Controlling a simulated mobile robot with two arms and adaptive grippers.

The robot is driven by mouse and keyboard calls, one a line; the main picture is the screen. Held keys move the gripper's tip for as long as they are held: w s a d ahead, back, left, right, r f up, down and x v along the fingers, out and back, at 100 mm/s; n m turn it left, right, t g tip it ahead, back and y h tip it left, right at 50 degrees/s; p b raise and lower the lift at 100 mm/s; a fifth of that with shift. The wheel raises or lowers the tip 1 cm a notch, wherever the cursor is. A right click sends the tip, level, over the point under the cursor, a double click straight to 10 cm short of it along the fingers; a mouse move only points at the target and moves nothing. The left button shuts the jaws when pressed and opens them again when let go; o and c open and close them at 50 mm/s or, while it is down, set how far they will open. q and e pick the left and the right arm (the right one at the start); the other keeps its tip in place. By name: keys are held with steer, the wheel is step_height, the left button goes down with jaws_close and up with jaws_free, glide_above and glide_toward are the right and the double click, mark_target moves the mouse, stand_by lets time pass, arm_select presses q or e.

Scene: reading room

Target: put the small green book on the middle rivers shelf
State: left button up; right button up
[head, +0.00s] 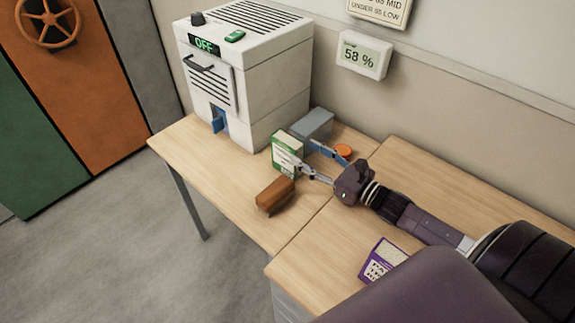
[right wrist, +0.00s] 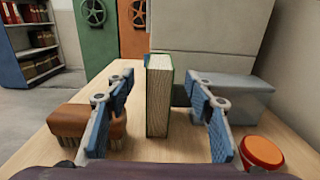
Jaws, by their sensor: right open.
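The small green book (head: 286,153) stands upright on the wooden table, in front of the white machine. In the right wrist view the green book (right wrist: 158,97) shows its pale page edges between my two fingers. My right gripper (head: 316,160) is open, with one finger on each side of the book; in the right wrist view (right wrist: 163,120) gaps show between book and fingers. My left gripper is not in view. The middle rivers shelf cannot be made out; a bookshelf (right wrist: 27,40) with red and dark books stands far left in the right wrist view.
A brown brush (head: 275,194) lies near the book. A grey box (head: 313,125) and an orange-lidded jar (head: 343,150) stand behind the gripper. The white machine (head: 275,87) reads OFF. The floor at left is clear.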

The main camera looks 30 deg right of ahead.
mark_target(288, 143)
steer(key=shift+f+p+x, duration=0.1)
steer(key=shift+p+x, duration=0.25)
steer(key=shift+x, duration=1.6)
steer(key=shift+f+p+x, duration=0.15)
steer(key=shift+p+x, duration=0.2)
steer(key=shift+x, duration=1.6)
jaws_close()
steer(key=shift+r, duration=0.1)
